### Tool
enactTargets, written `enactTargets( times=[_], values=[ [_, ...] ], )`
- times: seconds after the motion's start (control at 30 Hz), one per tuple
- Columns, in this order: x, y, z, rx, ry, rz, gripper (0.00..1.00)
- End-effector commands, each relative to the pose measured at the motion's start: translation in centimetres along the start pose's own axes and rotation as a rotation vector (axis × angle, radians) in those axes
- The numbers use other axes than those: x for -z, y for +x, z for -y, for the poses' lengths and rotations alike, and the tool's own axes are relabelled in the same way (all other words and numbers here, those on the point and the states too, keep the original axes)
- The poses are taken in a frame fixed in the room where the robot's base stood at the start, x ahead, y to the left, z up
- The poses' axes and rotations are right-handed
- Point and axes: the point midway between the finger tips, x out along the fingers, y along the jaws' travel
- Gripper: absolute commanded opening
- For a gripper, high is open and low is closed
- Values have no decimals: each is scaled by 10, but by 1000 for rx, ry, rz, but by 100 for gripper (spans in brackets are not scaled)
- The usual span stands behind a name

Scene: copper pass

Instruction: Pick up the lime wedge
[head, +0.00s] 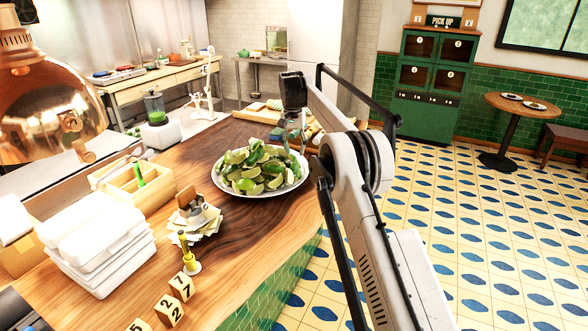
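A pile of green lime wedges (252,177) lies on a round pale plate (240,192) on the wooden counter. The wedges overlap, and no single one stands apart. My arm reaches in from the lower right, and my gripper (291,138) hangs down by the back right side of the plate. The gripper is small and dark here. I cannot tell whether its fingers are open or shut, or whether they touch a wedge.
The wooden counter (235,255) has bare room in front of the plate. Left of it stand stacked white containers (95,245), a wooden box (140,188) and a paper stack with a holder (197,217). Numbered blocks (170,308) sit in front. A copper lamp (45,105) hangs at upper left.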

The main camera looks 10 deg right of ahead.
Motion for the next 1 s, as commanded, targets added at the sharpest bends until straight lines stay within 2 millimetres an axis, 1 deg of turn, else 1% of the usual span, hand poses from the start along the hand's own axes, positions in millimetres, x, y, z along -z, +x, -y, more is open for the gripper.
enactTargets(
  times=[0.1,0.37,0.6,0.7,0.97,1.0],
  values=[
    [0,12,0,0,0,0,31],
    [1,28,1,0,0,0,31],
    [3,60,3,0,0,0,31],
    [3,68,3,0,0,0,31],
    [3,72,3,0,0,0,31],
    [3,71,3,0,0,0,27]
  ],
)
